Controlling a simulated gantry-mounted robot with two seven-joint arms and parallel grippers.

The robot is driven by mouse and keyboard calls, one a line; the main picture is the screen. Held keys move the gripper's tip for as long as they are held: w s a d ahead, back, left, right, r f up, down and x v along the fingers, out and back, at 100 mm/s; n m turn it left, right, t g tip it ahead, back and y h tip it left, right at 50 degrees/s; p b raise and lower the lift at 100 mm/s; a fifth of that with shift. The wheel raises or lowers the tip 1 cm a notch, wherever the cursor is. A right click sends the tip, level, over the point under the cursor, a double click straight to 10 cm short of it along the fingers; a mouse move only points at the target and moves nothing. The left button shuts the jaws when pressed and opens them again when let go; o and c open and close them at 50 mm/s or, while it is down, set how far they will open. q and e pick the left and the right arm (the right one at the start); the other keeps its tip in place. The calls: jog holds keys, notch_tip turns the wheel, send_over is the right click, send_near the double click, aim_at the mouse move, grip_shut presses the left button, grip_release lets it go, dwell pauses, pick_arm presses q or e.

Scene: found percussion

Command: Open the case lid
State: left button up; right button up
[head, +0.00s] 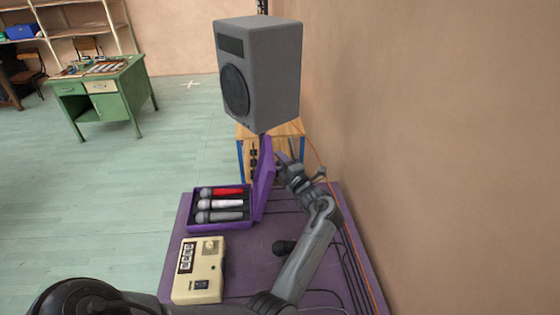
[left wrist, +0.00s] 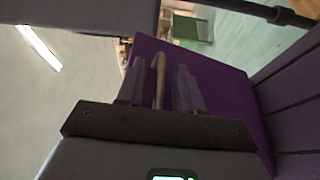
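The purple case (head: 223,228) sits at the far left of the purple table with its lid (head: 264,180) standing about upright on its right side. Red, white and grey microphones lie in it. My left gripper (head: 284,155) is just right of the lid, near its top. In the left wrist view, its fingers (left wrist: 158,82) are apart in front of a purple panel that looks like the lid. A thin pale bar shows between them; I cannot tell what it is. Whether the fingers touch the lid is unclear. My right gripper is not in view.
A beige box with buttons (head: 200,270) and a dark microphone (head: 284,247) are on the table (head: 245,265). A grey speaker (head: 262,75) stands behind the case. Cables run along the table's right side, by the wall (head: 440,130). A green desk (head: 105,90) is far left.

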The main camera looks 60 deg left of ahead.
pick_arm(q)
jog(key=shift+a, duration=0.5)
grip_shut()
